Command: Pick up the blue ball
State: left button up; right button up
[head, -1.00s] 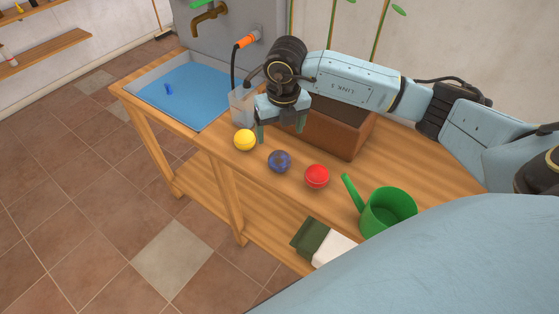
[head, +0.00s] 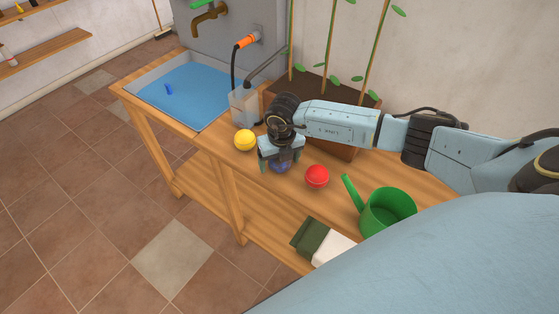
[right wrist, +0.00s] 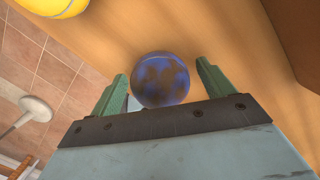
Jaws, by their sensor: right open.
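The blue ball (head: 281,166), with brownish patches, rests on the wooden table between the yellow ball (head: 245,140) and the red ball (head: 317,176). My right gripper (head: 280,164) is over the blue ball and hides its upper part in the head view. In the right wrist view the blue ball (right wrist: 160,79) shows between the two green fingers of the open right gripper (right wrist: 160,88), with a small gap at each side. My left gripper is not in view.
A green watering can (head: 388,211) stands to the right of the red ball. A brown planter (head: 345,150) with tall stems is behind my right arm. The table's front edge is close to the balls.

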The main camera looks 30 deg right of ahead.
jog(key=c, duration=1.2)
